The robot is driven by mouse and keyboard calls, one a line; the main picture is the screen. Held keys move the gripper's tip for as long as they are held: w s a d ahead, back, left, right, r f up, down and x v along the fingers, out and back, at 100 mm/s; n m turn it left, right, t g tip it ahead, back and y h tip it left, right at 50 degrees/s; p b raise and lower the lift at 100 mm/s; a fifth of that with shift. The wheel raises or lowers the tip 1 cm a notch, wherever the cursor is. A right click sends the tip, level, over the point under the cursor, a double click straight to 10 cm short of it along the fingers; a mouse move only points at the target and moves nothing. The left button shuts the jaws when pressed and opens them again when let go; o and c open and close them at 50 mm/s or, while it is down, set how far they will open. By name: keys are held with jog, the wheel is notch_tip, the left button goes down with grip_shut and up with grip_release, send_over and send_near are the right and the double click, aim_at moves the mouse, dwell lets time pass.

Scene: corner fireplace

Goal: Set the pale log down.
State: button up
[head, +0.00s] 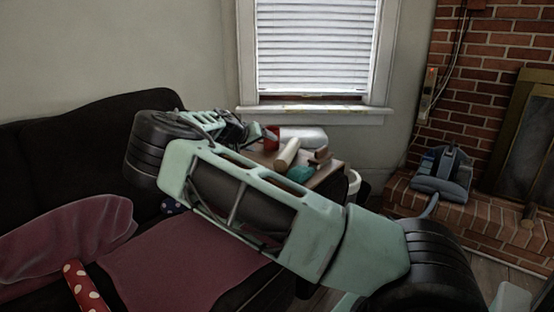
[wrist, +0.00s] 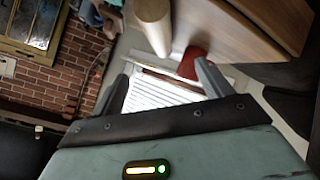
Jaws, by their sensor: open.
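The pale log (head: 287,153) lies tilted across the small wooden table (head: 328,172) in the head view. In the wrist view the pale log (wrist: 152,22) comes down from the top edge, its rounded end just beyond the fingertips. My gripper (wrist: 160,68) is open, with nothing between its two fingers. In the head view my gripper is left of the log, its fingertips hard to make out. The wooden top also shows in the wrist view (wrist: 225,25); the log's contact with it is not clear.
A red object (head: 271,139), a white rounded object (head: 304,137), a teal item (head: 300,174) and a brown block (head: 320,155) crowd the table around the log. A dark sofa (head: 60,150) stands left. A brick hearth (head: 480,217) is at right.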

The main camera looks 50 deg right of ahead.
aim_at(284, 149)
jog(key=b+x, duration=0.1)
jog(key=x, duration=0.4)
jog(key=b+x, duration=0.1)
jog(key=x, duration=0.5)
jog(key=b+x, duration=0.1)
jog(key=x, duration=0.5)
jog(key=shift+w+d+r+b, duration=0.15)
jog(key=shift+w+d+b, duration=0.05)
jog(key=shift+w+b, duration=0.15)
jog(key=c, duration=1.4)
jog(key=shift+r, duration=0.2)
jog(key=shift+c, duration=0.6)
